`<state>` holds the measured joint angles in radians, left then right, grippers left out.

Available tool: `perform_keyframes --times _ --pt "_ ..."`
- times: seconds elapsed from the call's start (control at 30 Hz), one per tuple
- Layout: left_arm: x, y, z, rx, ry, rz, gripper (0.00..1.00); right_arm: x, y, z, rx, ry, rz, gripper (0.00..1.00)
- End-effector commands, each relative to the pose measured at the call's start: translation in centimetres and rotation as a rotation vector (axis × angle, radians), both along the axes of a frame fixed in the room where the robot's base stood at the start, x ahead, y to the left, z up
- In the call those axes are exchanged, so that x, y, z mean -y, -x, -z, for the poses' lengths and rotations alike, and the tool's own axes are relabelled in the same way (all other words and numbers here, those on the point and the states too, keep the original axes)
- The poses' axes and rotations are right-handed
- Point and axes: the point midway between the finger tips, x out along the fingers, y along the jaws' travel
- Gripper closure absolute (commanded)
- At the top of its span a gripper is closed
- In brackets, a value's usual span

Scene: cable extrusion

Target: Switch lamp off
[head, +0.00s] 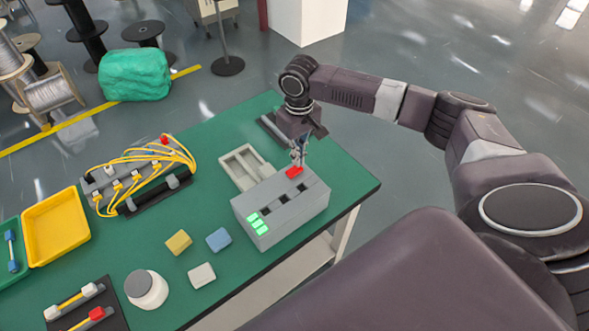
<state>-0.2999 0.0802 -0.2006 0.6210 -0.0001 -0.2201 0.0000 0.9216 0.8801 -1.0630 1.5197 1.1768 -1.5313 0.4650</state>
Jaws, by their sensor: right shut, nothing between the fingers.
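A grey box (281,207) stands on the green table near its right edge. Green lit panels (258,224) glow on its left end. Its top has dark square openings, and a red block (294,172) sits at the far end of the top. My right gripper (298,162) points down at the red block, shut with nothing between its fingers. Its tips are at or just above the block; I cannot tell whether they touch. No other lamp can be made out for sure. My left gripper is not in view.
On the green table (215,140) are an open grey tray (241,168), a rack with yellow cables (140,183), a yellow bin (56,228), yellow, blue and white blocks, and a round white-grey jar (146,288). Cable spools and a green bundle (134,75) stand on the floor behind.

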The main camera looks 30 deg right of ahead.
Motion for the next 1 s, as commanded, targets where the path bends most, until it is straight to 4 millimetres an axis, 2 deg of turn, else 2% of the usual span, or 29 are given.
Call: perform_keyframes --times 1.0 --pt "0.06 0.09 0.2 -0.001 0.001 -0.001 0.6 -0.01 0.0 0.94 0.0 0.0 0.0 1.0"
